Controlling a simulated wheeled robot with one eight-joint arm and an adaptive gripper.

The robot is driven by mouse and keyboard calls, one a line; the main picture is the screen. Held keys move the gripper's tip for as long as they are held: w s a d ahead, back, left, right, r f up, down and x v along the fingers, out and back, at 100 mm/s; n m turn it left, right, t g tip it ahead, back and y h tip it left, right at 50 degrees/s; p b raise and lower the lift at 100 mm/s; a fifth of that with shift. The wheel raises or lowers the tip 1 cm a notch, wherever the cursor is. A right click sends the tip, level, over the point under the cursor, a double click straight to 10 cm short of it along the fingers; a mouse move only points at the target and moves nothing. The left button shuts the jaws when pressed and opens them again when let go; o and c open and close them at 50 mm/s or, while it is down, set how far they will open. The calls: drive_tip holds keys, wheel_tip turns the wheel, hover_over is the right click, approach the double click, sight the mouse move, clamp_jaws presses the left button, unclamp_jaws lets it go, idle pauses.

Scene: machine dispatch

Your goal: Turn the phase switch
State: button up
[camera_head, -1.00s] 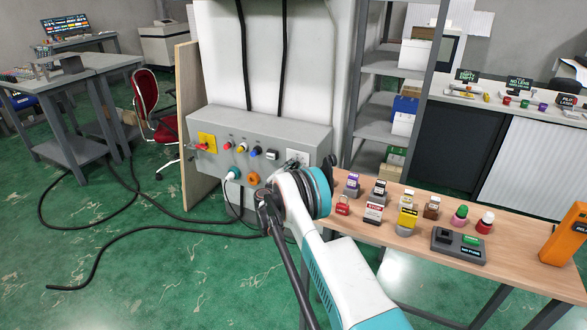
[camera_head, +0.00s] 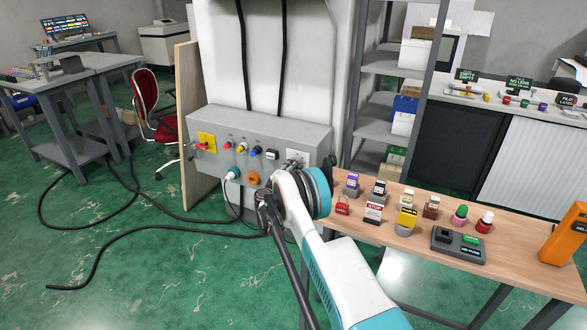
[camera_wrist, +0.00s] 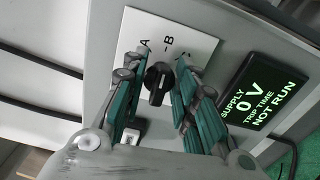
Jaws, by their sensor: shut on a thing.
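The phase switch (camera_wrist: 157,84) is a black knob on a white plate (camera_wrist: 150,30) marked A, B and a third, partly hidden letter. My gripper (camera_wrist: 154,77) has its teal fingers on either side of the knob and is shut on it. The knob's pointer faces roughly toward the B mark. In the head view, the plate (camera_head: 299,154) sits at the right end of the grey control box (camera_head: 215,122), and my arm hides most of the gripper and the knob.
A display (camera_wrist: 262,92) beside the plate reads supply 0 V, trip time not run. The box also carries a yellow-backed red switch (camera_head: 206,144), coloured plugs and an orange knob (camera_head: 253,179). A wooden table (camera_head: 400,238) with small parts stands right of my arm.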

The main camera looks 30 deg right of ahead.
drive_tip(key=shift+m, duration=0.5)
drive_tip(key=shift+f, duration=0.1)
drive_tip(key=o, duration=0.7)
drive_tip(key=shift+a, duration=0.1)
drive_tip(key=v, duration=1.2)
drive_tip(key=shift+s, duration=0.1)
